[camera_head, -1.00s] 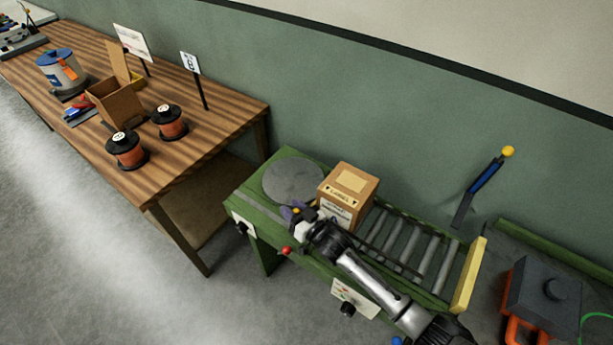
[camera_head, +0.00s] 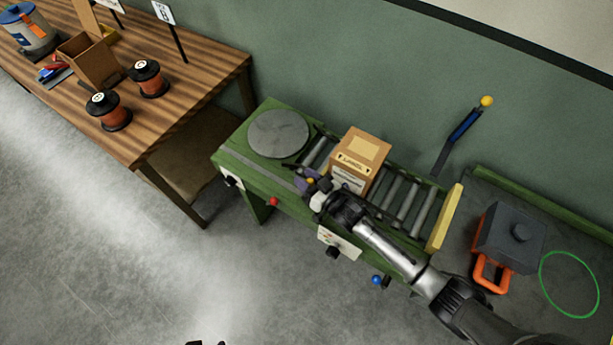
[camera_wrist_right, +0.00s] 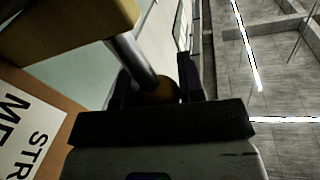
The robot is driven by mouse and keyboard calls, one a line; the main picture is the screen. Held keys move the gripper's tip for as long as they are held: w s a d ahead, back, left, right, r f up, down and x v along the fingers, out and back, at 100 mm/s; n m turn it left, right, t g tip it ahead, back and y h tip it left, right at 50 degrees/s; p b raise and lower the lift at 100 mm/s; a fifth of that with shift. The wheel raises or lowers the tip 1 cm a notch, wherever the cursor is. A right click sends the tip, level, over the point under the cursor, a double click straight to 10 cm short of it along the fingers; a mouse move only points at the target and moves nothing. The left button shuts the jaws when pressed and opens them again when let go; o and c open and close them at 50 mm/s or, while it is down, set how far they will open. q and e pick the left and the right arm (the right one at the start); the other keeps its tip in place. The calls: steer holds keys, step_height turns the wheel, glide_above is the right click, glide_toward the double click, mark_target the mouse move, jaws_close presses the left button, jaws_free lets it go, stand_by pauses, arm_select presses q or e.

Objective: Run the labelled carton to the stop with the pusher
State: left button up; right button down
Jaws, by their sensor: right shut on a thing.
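The labelled carton (camera_head: 360,155), a brown box, stands upright on the rollers of the green conveyor (camera_head: 235,153), between the grey round plate and the yellow stop (camera_head: 445,218). Clear rollers lie between it and the stop. My right gripper (camera_head: 318,196) is at the carton's near left side. In the right wrist view its fingers are shut on the knob end (camera_wrist_right: 165,90) of the pusher, whose grey rod runs to a yellow block (camera_wrist_right: 70,28). The carton's printed label (camera_wrist_right: 25,135) is beside it. Whether the block touches the carton is unclear. Dark tips (camera_head: 207,343), perhaps my left gripper, barely show at the bottom edge.
The grey round plate (camera_head: 278,133) is at the conveyor's left end. Red (camera_head: 273,201) and blue (camera_head: 376,280) knobs stick out in front. A wooden table (camera_head: 185,110) with spools stands left. A dark block with an orange handle (camera_head: 512,238) is right, near a green ring (camera_head: 568,284).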

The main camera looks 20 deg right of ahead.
steer(key=c, duration=0.8)
jaws_free()
steer(key=shift+o, duration=0.2)
steer(key=shift+r, duration=0.45)
steer(key=s+d+r+p, duration=0.2)
steer(key=s+d+r, duration=0.6)
steer(key=r, duration=0.2)
steer(key=shift+s+d, duration=0.15)
